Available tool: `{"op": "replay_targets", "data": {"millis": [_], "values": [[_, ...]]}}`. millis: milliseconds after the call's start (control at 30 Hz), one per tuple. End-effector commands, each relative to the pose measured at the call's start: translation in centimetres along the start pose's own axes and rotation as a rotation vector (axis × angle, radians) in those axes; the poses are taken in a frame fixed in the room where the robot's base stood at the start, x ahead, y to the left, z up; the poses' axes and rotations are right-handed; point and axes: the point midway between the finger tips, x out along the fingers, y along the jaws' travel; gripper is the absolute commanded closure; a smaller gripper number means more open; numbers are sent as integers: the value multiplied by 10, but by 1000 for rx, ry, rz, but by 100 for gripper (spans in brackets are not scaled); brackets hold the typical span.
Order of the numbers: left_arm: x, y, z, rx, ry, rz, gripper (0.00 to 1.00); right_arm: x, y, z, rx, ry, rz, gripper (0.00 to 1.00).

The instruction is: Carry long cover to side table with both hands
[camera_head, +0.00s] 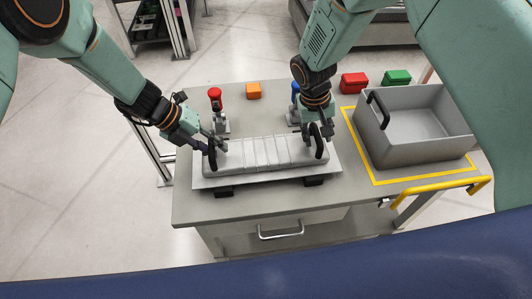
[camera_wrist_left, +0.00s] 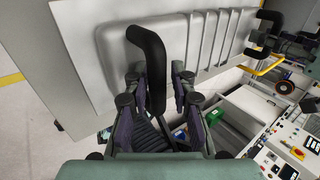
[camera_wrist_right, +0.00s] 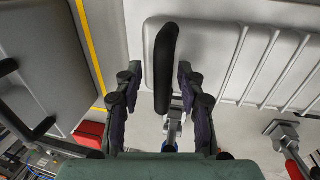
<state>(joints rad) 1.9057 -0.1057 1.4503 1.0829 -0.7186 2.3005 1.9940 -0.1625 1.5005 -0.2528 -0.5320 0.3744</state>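The long cover (camera_head: 265,155) is a light grey ribbed piece with a black handle at each end, on a pale flat plate (camera_head: 275,178) on the workbench. My left gripper (camera_head: 217,146) is at the left handle (camera_head: 212,155). In the left wrist view its fingers (camera_wrist_left: 157,92) stand apart on both sides of the handle (camera_wrist_left: 150,55), with gaps. My right gripper (camera_head: 321,133) is at the right handle (camera_head: 316,142). In the right wrist view its fingers (camera_wrist_right: 158,85) are spread on both sides of the handle (camera_wrist_right: 164,60), not closed on it.
Red-handled (camera_head: 215,98) and blue-handled (camera_head: 295,90) clamps stand behind the cover. An orange block (camera_head: 253,91), a red box (camera_head: 354,83) and a green box (camera_head: 397,77) sit at the back. A grey bin (camera_head: 400,153) stands inside a yellow outline at right.

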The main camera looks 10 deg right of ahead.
Motion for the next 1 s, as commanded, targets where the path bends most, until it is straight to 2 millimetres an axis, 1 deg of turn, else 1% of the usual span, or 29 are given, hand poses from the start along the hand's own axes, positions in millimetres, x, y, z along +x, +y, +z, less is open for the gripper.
{"op": "replay_targets", "data": {"millis": [33, 233, 400, 1000], "values": [[0, 0, 0, 0, 0, 0, 82, 0, 0, 0, 0, 0, 0, 68], [0, 0, 0, 0, 0, -1, 99, 0, 0, 0, 0, 0, 0, 85], [-1, 0, 1, 0, -2, 0, 100, 0, 0, 0, -1, 1, 0, 99], [-1, 0, 1, -1, -3, 0, 100, -1, 0, 0, -1, 0, 1, 100]]}}
